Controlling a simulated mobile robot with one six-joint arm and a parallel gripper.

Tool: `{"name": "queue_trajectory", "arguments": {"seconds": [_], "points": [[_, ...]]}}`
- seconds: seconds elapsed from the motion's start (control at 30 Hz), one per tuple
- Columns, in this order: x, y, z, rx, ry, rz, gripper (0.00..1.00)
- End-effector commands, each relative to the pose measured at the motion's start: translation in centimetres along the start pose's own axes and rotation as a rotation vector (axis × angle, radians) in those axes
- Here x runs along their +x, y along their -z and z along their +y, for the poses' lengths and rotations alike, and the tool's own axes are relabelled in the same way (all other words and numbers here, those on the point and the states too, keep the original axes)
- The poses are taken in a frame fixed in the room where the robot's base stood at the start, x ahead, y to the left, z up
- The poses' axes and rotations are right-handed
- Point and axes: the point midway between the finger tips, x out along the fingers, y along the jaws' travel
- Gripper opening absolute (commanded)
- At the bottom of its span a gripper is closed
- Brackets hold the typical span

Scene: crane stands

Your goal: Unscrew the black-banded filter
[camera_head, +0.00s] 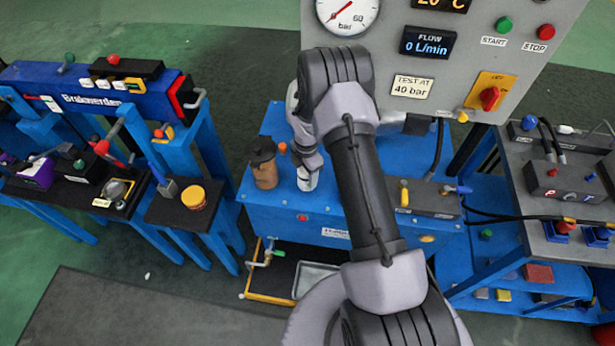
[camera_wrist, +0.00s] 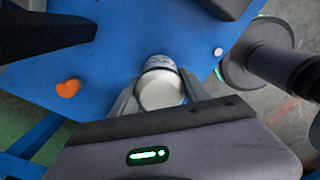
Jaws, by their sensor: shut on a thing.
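The filter is a pale, white-grey cylinder (camera_wrist: 162,90) with a dark band near its far end in the wrist view. It sits upright at the blue stand's top, and its lower part shows as a white cylinder in the head view (camera_head: 307,180). My gripper (camera_wrist: 158,82) is shut on it, with one finger on each side. In the head view my gripper (camera_head: 306,160) comes down over the filter and hides its upper part. Whether its thread is loose cannot be told.
A brown canister with a dark top (camera_head: 264,168) stands close left of the filter. An orange cap (camera_head: 282,148) sits behind them. The gauge panel (camera_head: 440,50) rises behind. A tray (camera_head: 315,280) lies below the blue stand (camera_head: 290,220). A black-topped bench (camera_head: 575,195) stands at right.

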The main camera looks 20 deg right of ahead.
Motion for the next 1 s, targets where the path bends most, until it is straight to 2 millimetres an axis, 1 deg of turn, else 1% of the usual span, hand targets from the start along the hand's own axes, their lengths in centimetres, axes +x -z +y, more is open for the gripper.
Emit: {"name": "queue_trajectory", "arguments": {"seconds": [0.07,0.2,0.23,0.3,0.53,0.57,0.7,0.73,0.8,0.97,1.0], "points": [[-0.18,-0.02,0.08,-0.064,-0.002,-0.001,0.09],[-0.31,-0.03,0.11,-0.357,-0.003,-0.002,0.09],[-0.29,-0.04,0.13,-0.398,-0.003,-0.002,0.09],[-0.22,-0.04,0.14,-0.447,-0.003,-0.002,0.09],[-0.19,-0.04,0.15,-0.472,-0.003,-0.002,0.09],[-0.25,-0.04,0.14,-0.514,-0.003,-0.002,0.09],[-0.32,-0.02,0.11,-0.806,-0.002,-0.002,0.09],[-0.29,-0.02,0.11,-0.848,-0.002,-0.002,0.09],[-0.23,-0.03,0.12,-0.897,-0.002,-0.002,0.09],[-0.17,-0.03,0.12,-0.9,-0.002,-0.002,0.09],[-0.17,-0.03,0.12,-0.9,-0.002,-0.002,0.6]]}}
